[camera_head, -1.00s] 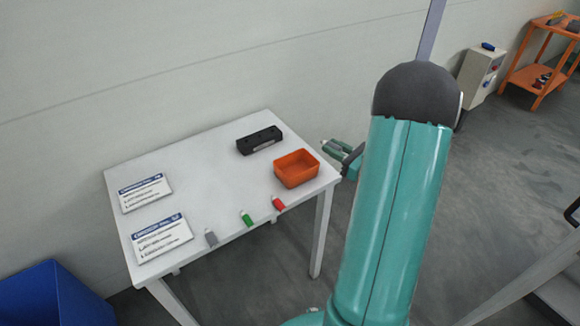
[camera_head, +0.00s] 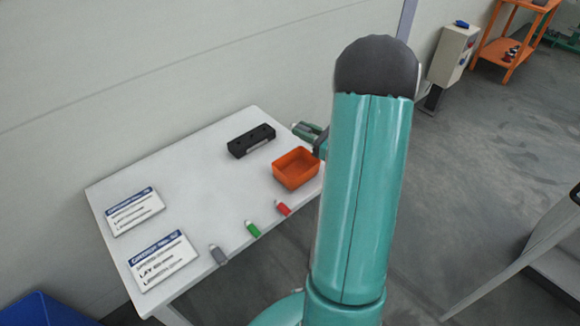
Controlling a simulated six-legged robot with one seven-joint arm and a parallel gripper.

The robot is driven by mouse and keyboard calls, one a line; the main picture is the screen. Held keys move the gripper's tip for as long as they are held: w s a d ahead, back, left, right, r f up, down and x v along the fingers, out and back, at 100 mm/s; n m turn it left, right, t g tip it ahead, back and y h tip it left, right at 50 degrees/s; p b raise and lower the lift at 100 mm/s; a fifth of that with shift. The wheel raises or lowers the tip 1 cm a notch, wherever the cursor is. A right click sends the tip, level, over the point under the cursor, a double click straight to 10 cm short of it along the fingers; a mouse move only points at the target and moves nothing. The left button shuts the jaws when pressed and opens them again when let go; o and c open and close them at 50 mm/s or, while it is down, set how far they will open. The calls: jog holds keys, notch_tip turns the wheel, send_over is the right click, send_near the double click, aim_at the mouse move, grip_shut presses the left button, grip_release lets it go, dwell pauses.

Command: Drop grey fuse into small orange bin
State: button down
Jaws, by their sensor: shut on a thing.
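A grey fuse (camera_head: 218,255) lies on the white table near its front edge, left of a green fuse (camera_head: 252,229) and a red fuse (camera_head: 283,208). The small orange bin (camera_head: 296,171) is open-topped and stands at the table's right side; I see nothing inside it. My gripper (camera_head: 305,129) is just behind the bin, partly hidden by my arm. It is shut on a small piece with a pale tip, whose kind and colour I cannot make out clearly.
A black block (camera_head: 251,141) with holes lies behind the bin. Two printed signs (camera_head: 162,262) lie on the table's left side. A blue container (camera_head: 42,310) is at bottom left. The table's middle is clear. The wall stands behind.

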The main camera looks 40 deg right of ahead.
jog(key=shift+w+a, duration=0.15)
jog(key=shift+w, duration=0.2)
jog(key=shift+s+f, duration=0.2)
jog(key=shift+f, duration=2.8)
jog(key=c, duration=1.1)
grip_release()
jog(key=v, duration=1.4)
jog(key=shift+w, duration=0.1)
